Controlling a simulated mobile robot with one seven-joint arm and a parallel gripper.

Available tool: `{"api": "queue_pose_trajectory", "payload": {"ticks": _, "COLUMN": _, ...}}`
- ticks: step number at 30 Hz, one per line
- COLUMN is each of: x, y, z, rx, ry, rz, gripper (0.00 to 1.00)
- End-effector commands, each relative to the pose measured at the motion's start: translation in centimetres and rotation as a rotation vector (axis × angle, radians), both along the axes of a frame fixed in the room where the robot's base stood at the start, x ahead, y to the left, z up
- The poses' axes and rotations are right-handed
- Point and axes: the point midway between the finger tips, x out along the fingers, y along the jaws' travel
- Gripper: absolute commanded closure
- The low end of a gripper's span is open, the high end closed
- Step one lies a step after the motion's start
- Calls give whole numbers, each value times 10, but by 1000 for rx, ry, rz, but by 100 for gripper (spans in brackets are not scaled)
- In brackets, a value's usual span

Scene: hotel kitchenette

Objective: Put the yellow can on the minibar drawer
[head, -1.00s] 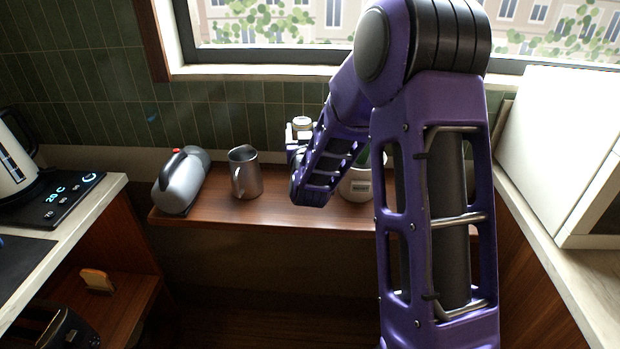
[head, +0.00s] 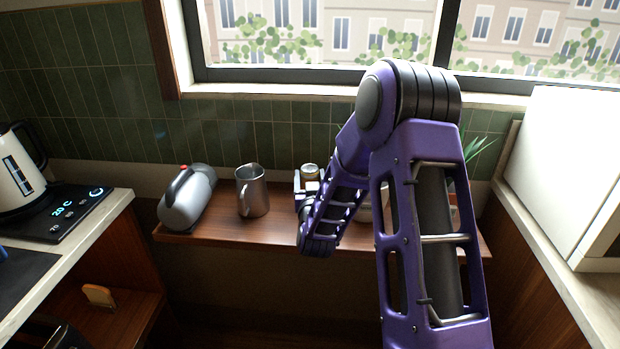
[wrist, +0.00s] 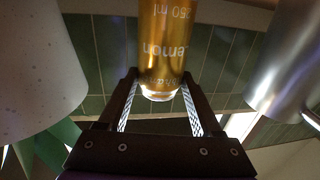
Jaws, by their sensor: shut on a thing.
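The yellow can (wrist: 166,45) shows large in the wrist view, its lettering upside down, between the two fingers of my gripper (wrist: 160,105). The fingers are shut on its end. In the head view only the can's top (head: 310,172) shows, above the shelf area behind my forearm, with a part of my gripper (head: 304,186) beside it. My arm hides most of the can there, and I cannot tell whether it touches the shelf. I cannot make out a minibar drawer in either view.
A pot with a plant is partly hidden behind my arm. A kettle (head: 18,172) is on the left counter; a white box (head: 570,165) stands right.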

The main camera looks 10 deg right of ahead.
Motion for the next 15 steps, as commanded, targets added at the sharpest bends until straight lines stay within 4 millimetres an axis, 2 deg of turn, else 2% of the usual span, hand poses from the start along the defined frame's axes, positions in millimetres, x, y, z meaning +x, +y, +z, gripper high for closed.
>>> {"api": "queue_pose_trajectory", "payload": {"ticks": 1, "x": 0, "y": 0, "z": -1, "rx": 0, "ry": 0, "rz": 0, "gripper": 30}}
{"api": "queue_pose_trajectory", "payload": {"ticks": 5, "x": 0, "y": 0, "z": -1, "rx": 0, "ry": 0, "rz": 0, "gripper": 7}}
{"api": "queue_pose_trajectory", "payload": {"ticks": 6, "x": 0, "y": 0, "z": -1, "rx": 0, "ry": 0, "rz": 0, "gripper": 4}}
{"api": "queue_pose_trajectory", "payload": {"ticks": 15, "x": 0, "y": 0, "z": 1, "rx": 0, "ry": 1, "rz": 0, "gripper": 4}}
